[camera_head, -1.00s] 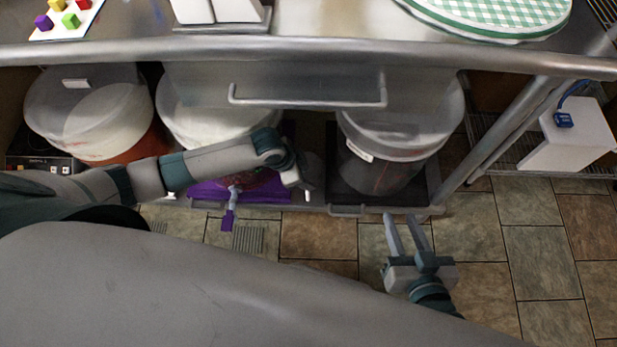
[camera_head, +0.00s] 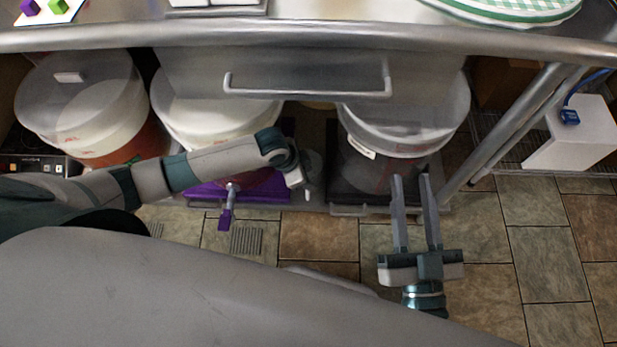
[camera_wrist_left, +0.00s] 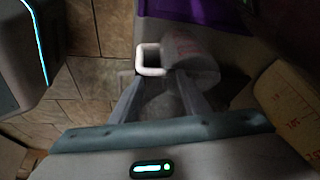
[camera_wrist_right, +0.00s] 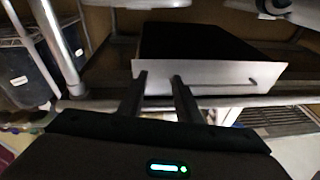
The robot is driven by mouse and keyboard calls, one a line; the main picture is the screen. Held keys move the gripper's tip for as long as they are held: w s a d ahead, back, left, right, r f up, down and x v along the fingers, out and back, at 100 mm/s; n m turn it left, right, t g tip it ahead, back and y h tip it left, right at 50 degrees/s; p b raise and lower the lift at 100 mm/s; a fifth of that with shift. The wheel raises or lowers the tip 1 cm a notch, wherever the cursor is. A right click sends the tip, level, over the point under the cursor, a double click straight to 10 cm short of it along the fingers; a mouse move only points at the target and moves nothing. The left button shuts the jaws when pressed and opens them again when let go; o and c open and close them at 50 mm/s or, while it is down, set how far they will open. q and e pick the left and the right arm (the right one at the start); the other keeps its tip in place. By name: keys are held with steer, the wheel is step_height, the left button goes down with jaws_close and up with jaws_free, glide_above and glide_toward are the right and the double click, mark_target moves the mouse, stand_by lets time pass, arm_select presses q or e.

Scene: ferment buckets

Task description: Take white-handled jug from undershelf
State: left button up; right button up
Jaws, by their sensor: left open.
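The white-handled jug (camera_wrist_left: 193,58) is a cloudy cylinder with faint reddish markings, lying low on the undershelf in the left wrist view. In the head view the jug (camera_head: 314,168) is mostly hidden behind my left gripper (camera_head: 304,187), between two buckets. My right gripper (camera_head: 411,178) is open and empty in front of the right bucket; its fingers (camera_wrist_right: 159,78) show apart in the right wrist view.
Large clear buckets (camera_head: 78,95) (camera_head: 205,115) (camera_head: 400,130) stand under the steel table (camera_head: 300,38). A purple tray (camera_head: 250,190) lies under the middle bucket. Tiled floor (camera_head: 540,250) is clear at right.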

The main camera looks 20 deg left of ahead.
arm_select(q)
steer(key=shift+b+x, duration=1.15)
steer(key=shift+b, duration=0.05)
arm_select(e)
step_height(320, 180, up, 8)
steer(key=s+d+t+y, duration=0.1)
steer(key=s+t, duration=0.1)
steer(key=t, duration=0.3)
steer(key=shift+s+d, duration=0.2)
steer(key=shift+s, duration=0.2)
steer(key=shift+f, duration=0.1)
arm_select(q)
jaws_close()
steer(key=shift+s, duration=0.1)
